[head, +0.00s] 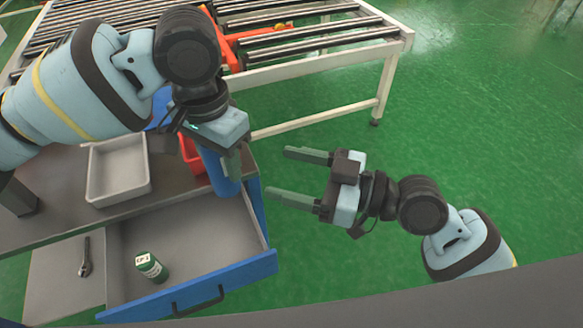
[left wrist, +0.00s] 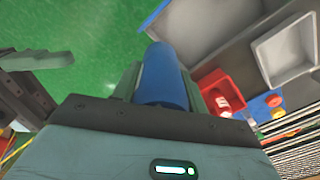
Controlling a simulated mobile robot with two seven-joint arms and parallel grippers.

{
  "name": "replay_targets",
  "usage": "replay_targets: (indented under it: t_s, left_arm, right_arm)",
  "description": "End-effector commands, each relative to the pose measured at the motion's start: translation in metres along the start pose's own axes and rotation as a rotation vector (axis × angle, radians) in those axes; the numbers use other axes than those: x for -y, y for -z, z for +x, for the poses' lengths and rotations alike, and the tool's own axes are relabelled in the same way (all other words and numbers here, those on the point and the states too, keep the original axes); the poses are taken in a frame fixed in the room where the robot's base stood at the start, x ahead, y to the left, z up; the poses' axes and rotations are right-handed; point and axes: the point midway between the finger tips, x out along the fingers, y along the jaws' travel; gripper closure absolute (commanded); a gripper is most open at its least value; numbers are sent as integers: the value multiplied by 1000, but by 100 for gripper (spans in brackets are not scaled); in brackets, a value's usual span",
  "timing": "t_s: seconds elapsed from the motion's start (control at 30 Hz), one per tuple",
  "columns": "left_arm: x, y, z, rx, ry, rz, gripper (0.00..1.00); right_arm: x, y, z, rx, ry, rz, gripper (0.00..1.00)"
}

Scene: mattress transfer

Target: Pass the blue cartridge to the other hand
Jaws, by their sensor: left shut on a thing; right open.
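The blue cartridge (head: 217,170) is a blue cylinder held by my left gripper (head: 222,160) above the right end of the workbench. In the left wrist view the cartridge (left wrist: 165,75) sits between the two fingers of my left gripper (left wrist: 163,85), which is shut on it. My right gripper (head: 300,175) is open and empty over the green floor. Its two fingers point left toward the cartridge, with a gap between them and it. One finger of the right gripper also shows at the left of the left wrist view.
An open drawer (head: 187,235) with a blue front holds a green cylinder (head: 152,267) with a white label. A grey tray (head: 118,168) and a red bin (head: 190,153) stand on the bench. A wrench (head: 85,258) lies left of the drawer. A roller conveyor (head: 310,38) stands behind.

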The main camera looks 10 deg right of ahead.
Motion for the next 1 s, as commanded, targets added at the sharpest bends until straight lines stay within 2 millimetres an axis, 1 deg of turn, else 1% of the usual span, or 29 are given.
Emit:
replay_targets:
  t_s: [0.03, 0.17, 0.43, 0.57, 0.67, 0.77, 1.0]
  left_arm:
    - [0, 0, 0, -1, 0, 0, 85]
    - [0, 0, 0, -1, 0, 0, 85]
    - [0, 0, 0, -1, 0, 0, 85]
    - [0, 0, 0, -1, 0, 0, 85]
    - [0, 0, 0, -1, 0, 0, 85]
    - [0, 0, 0, -1, 0, 0, 85]
    - [0, 0, 0, -1, 0, 0, 85]
  right_arm:
    - [2, 6, 0, -3, 18, -12, 32]
    - [6, 12, 1, -6, 41, -23, 32]
    - [6, 13, 1, -8, 43, -22, 32]
    - [7, 13, 6, -10, 44, -21, 32]
    - [7, 13, 16, -12, 43, -19, 32]
    - [8, 14, 31, -13, 44, -21, 32]
    - [9, 14, 70, -12, 43, -19, 32]
